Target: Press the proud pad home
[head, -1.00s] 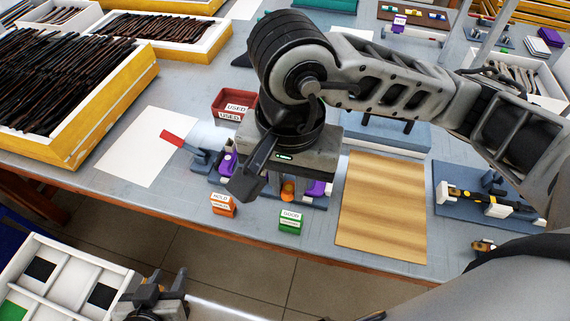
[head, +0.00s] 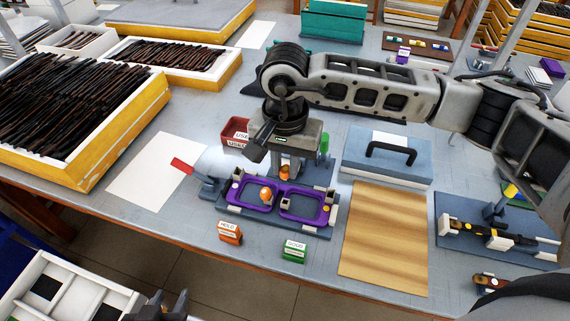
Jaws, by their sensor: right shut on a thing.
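A purple eyeglass frame (head: 283,189) lies in a blue-grey fixture (head: 312,229) with white clamp blocks at its ends. An orange piece (head: 266,195) stands at the frame's left lens, near the bridge. My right gripper (head: 285,168) points down just behind the frame. It is shut on a second orange piece (head: 285,173), showing between its fingers. The nose pads are too small to tell apart, and my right gripper hides part of the fixture's back. My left gripper (head: 170,299) is low at the bottom edge, empty, its two fingers apart.
Orange HOLD (head: 229,232) and green GOOD (head: 294,251) labels stand in front. A red USED bin (head: 235,131) is behind. A wooden mat (head: 382,235) lies right, bare.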

